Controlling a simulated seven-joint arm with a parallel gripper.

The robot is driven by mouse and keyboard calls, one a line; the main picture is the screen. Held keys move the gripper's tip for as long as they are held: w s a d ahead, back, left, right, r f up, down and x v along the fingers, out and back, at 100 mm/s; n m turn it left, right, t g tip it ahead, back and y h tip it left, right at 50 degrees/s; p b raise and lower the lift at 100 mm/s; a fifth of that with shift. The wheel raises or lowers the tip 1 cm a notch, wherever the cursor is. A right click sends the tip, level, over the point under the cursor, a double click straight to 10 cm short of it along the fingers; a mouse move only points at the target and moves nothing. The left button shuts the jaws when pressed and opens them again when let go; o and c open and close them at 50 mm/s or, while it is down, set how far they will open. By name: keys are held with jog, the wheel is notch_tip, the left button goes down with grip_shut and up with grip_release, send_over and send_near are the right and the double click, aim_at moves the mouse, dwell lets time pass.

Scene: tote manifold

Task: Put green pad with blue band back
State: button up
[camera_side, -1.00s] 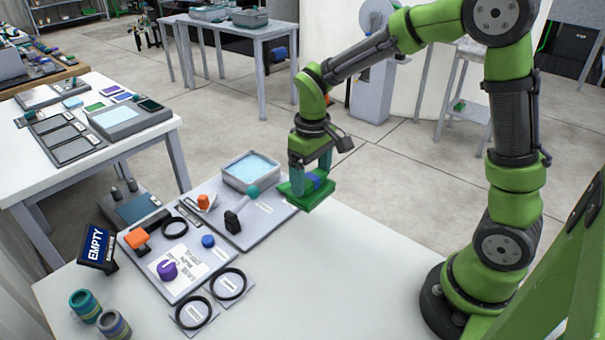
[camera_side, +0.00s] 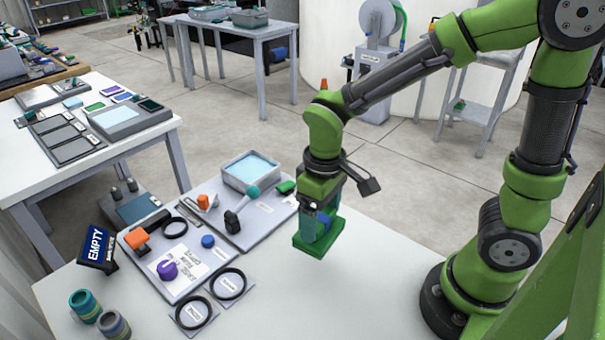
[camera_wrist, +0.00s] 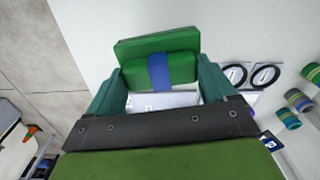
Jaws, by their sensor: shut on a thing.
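The green pad with blue band (camera_side: 312,245) hangs level below my gripper (camera_side: 320,218), over the white table right of the grey board. Its flat green plate is at the bottom and its blue band is up between the fingers. My gripper is shut on it. In the wrist view, the pad (camera_wrist: 150,46) lies between the two teal fingers, with the blue band (camera_wrist: 160,72) across its block. I cannot tell the exact gap between the pad and the table.
The grey board (camera_side: 262,222) carries a light blue tray (camera_side: 250,172) and a teal-knobbed lever (camera_side: 242,205). A second board holds an orange block (camera_side: 137,238) and a purple knob (camera_side: 167,269). Black rings (camera_side: 228,284) lie in front. The table right of the boards is clear.

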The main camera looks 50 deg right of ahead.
jog(key=s+f+m, duration=0.1)
jog(key=s+f, duration=0.2)
jog(key=s, duration=0.3)
jog(key=shift+m, duration=0.3)
jog(key=shift+w+a+f, duration=0.8)
jog(key=shift+w+a, duration=0.3)
jog(key=shift+w, duration=1.35)
jog(key=shift+w+a+f, duration=0.75)
jog(key=shift+w+a, duration=0.35)
jog(key=shift+w, duration=1.4)
jog(key=shift+w+a+f, duration=0.8)
jog(key=shift+w+a, duration=0.3)
jog(key=shift+w, duration=1.35)
jog(key=shift+f, duration=0.1)
jog(key=o, duration=0.9)
